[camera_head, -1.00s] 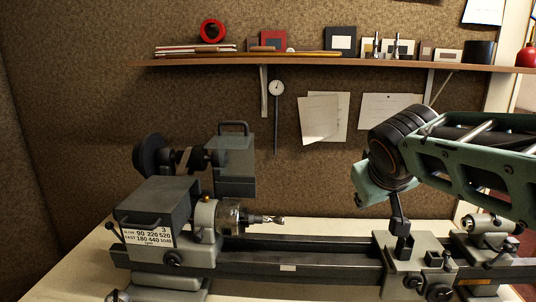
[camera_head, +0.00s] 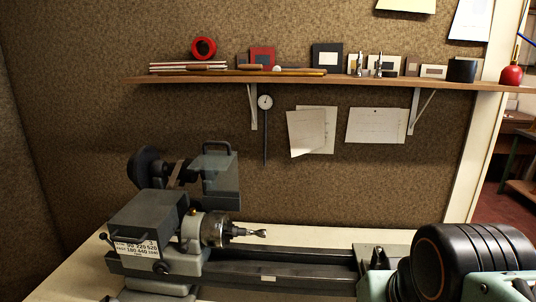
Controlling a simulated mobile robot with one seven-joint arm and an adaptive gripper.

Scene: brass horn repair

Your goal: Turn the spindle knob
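A small grey lathe stands on the bench. Its headstock (camera_head: 150,217) is at the lower left, with a speed plate on its front. A dark round knob (camera_head: 160,267) sits low on the front, and a small lever knob (camera_head: 103,236) is at its left end. I cannot tell which of these is the spindle knob. The chuck (camera_head: 216,229) holds a drill bit (camera_head: 248,232) that points right. My arm's black ringed joint fills the lower right and hides the right part of the lathe bed. My gripper is not in view.
The lathe bed (camera_head: 285,265) runs right from the headstock. A motor with a pulley (camera_head: 150,172) stands behind it. Above, a wooden shelf (camera_head: 300,82) on brackets holds frames and a red roll (camera_head: 203,48). A dial gauge (camera_head: 265,102) hangs below the shelf.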

